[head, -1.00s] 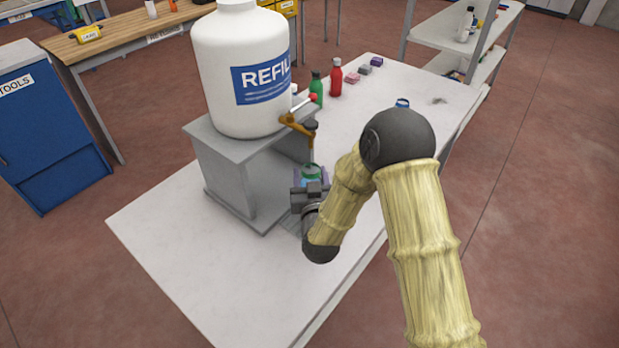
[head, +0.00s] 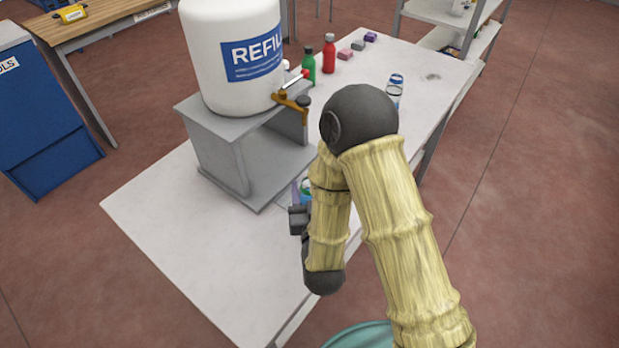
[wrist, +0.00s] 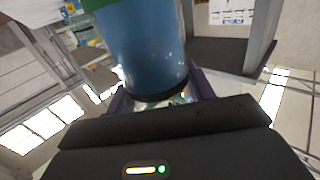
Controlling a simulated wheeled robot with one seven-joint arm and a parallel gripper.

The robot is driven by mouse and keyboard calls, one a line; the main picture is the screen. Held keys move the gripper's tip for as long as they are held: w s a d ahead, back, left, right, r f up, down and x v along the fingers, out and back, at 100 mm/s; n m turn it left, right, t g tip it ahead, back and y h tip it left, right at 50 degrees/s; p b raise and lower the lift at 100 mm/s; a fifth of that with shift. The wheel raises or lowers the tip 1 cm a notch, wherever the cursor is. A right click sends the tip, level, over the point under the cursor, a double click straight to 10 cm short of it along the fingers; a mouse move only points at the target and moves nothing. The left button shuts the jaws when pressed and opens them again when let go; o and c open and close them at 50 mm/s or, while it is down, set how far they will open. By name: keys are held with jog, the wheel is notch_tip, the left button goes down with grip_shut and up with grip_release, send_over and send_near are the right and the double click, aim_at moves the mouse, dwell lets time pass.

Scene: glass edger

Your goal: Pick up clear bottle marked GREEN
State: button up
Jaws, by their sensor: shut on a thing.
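My gripper (head: 302,205) is shut on a bottle (head: 306,186) with a green top and blue body. In the head view my arm hides most of it. In the wrist view the bottle (wrist: 145,45) stands up between the fingers, blue with green at the upper edge; no lettering can be read. The gripper is in front of the grey stand, clear of the tap. Another clear bottle (head: 395,92) with blue on it stands on the white table (head: 220,270), beyond my arm.
A large white REFILL tank (head: 233,65) with an orange tap (head: 292,98) sits on the grey stand (head: 222,150). A green bottle (head: 308,66), a red bottle (head: 329,56) and small blocks (head: 345,55) are at the back. The front left of the table is bare.

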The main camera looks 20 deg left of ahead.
jog(key=shift+p+v, duration=2)
jog(key=shift+p, duration=0.85)
jog(key=shift+r, duration=0.1)
jog(key=shift+a, duration=0.1)
